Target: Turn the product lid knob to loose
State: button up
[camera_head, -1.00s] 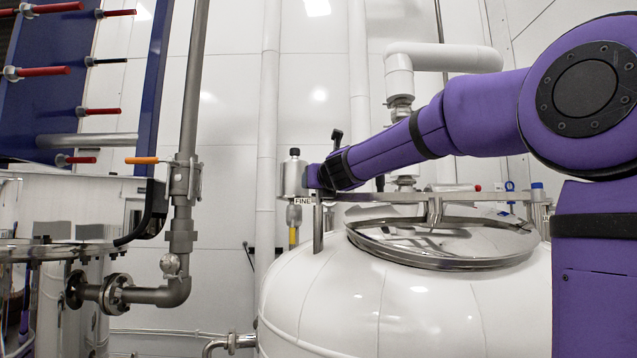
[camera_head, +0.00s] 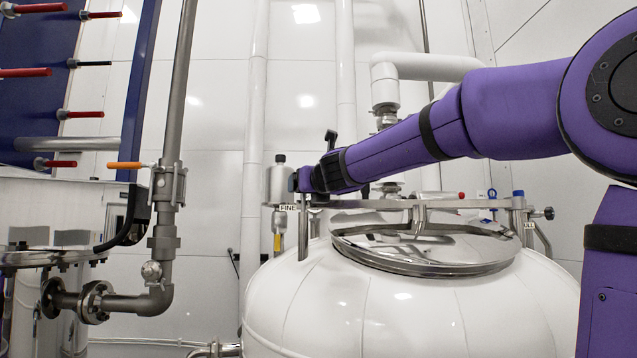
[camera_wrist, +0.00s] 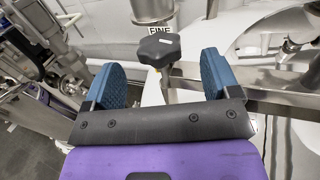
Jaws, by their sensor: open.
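A black lobed knob (camera_wrist: 158,47) shows in the wrist view, below a small label reading FINE. It sits between and just beyond the two blue pads of my gripper (camera_wrist: 160,75), which is open and does not visibly touch it. In the head view my purple arm reaches left over the white tank, and the wrist hides the knob and the fingers there. The round metal lid (camera_head: 425,246) lies on top of the white tank (camera_head: 345,310), with a metal bar (camera_head: 455,203) across it.
A metal cylinder (camera_head: 280,185) stands behind my wrist, above a FINE label. Red-tipped rods (camera_head: 85,114) stick out of a blue frame. Open air lies between the pipe and the tank.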

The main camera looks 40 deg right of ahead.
jog(key=v, duration=0.5)
jog(key=shift+s, duration=0.4)
jog(key=shift+a, duration=0.15)
jog(key=shift+s, duration=0.1)
dwell(0.6)
